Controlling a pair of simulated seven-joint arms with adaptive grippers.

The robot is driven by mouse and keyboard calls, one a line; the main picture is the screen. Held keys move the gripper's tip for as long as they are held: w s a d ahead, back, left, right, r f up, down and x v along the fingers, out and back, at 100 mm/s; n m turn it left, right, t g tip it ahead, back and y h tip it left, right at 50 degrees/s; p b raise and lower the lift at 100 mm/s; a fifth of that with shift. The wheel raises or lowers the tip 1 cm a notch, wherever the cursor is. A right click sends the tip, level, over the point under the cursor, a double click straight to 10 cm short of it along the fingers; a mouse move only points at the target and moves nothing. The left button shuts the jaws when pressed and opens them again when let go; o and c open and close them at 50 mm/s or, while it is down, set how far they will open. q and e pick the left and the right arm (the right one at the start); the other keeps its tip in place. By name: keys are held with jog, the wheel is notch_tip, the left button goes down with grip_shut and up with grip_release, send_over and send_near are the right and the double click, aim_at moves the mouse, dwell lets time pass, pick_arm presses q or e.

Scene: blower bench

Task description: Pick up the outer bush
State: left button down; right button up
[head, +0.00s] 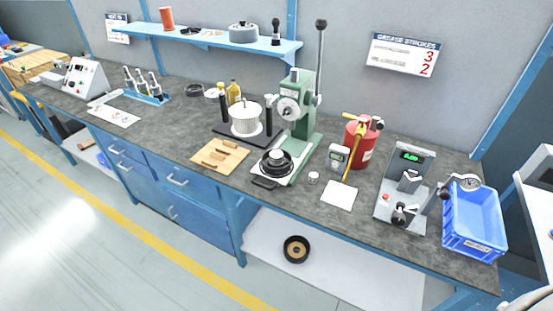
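No part is clearly marked as the outer bush, and I cannot tell which one it is. A small pale cylindrical piece (313,177) stands on the bench just right of the press base. A dark round stepped part (278,161) sits on the base of the green arbor press (299,110). A black ring with a tan centre (296,249) lies on the white lower shelf. Several small brown pieces lie on a wooden board (232,165) left of the press. Neither of my grippers shows in this view.
A white finned part (245,117) stands on a black fixture. A red grease container (361,146), a small meter (338,157), a white sheet (339,195), a grey gauge with a green display (409,163) and a blue crate (474,241) crowd the right. The bench front left of the board is clear.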

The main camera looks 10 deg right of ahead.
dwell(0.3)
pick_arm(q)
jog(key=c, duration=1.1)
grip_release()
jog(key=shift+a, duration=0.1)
